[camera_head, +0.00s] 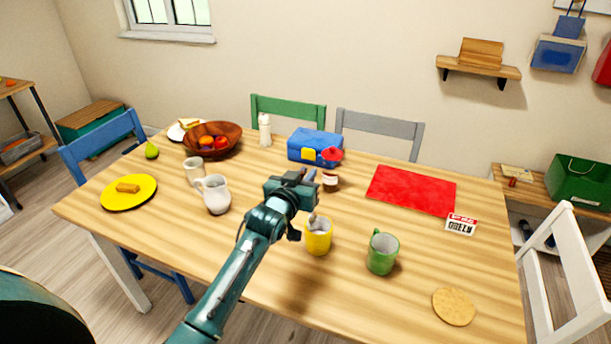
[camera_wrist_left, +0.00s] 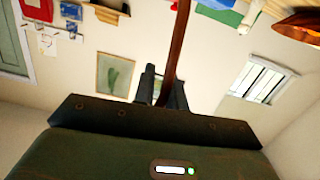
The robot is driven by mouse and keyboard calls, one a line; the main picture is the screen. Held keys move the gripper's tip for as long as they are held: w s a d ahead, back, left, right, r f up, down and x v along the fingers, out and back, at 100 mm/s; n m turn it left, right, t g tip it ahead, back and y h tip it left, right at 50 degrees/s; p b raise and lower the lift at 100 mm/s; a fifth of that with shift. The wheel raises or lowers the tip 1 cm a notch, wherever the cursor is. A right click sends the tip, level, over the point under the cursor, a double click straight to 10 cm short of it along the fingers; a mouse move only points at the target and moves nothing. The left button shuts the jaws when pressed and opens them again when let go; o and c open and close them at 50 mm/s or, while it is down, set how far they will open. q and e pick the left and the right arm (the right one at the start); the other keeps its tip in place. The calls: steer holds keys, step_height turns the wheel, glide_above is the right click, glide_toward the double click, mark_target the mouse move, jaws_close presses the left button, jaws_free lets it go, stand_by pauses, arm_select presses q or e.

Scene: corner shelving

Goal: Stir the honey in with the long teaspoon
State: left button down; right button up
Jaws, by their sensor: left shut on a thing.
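My left gripper (camera_head: 300,180) is over the table, just above and behind the yellow mug (camera_head: 319,238). In the left wrist view its fingers (camera_wrist_left: 162,92) are shut on a long thin brownish handle (camera_wrist_left: 178,45), which I take for the long teaspoon; it runs out of the top of the picture. In the head view a small grey piece (camera_head: 312,218) shows at the yellow mug's rim, perhaps the spoon's lower end. Whether it touches the mug I cannot tell. A small jar with brown contents (camera_head: 331,183), perhaps the honey, stands just right of the gripper. My right gripper is out of view.
A green mug (camera_head: 381,254) stands right of the yellow one, a white jug (camera_head: 215,196) to the left. A blue box (camera_head: 313,145) stands behind. A red mat (camera_head: 411,190), a small sign (camera_head: 461,224) and a round coaster (camera_head: 453,306) lie to the right. The front middle is clear.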

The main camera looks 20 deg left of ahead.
arm_select(q)
steer(key=shift+r, duration=2.5)
